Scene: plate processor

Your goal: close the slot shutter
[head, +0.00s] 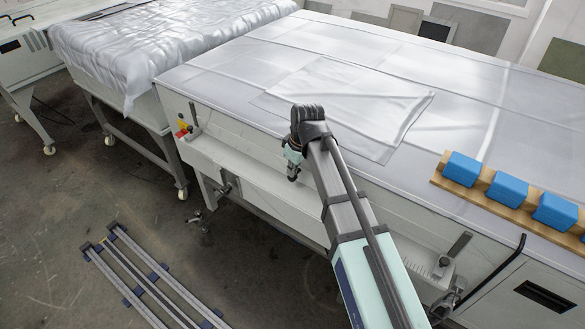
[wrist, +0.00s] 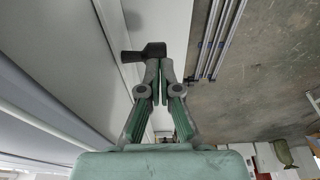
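My gripper (head: 293,166) is at the front side of the long processor table, pointing down beside its pale side panel. In the wrist view my gripper (wrist: 160,68) has its two fingers drawn together, with only a thin gap between them. A short black handle or knob (wrist: 136,56) lies right at the fingertips and sticks out to the left over the pale panel. It appears to touch the tips, and I see no clear grip on it. I cannot make out the slot shutter's edges or how far it is open.
The processor table (head: 270,55) has loose sheets on top. Blue blocks on a wooden strip (head: 508,214) sit at its right edge. A red and yellow switch (head: 183,128) is on the left end. Metal rails (head: 150,285) lie on the open floor at left.

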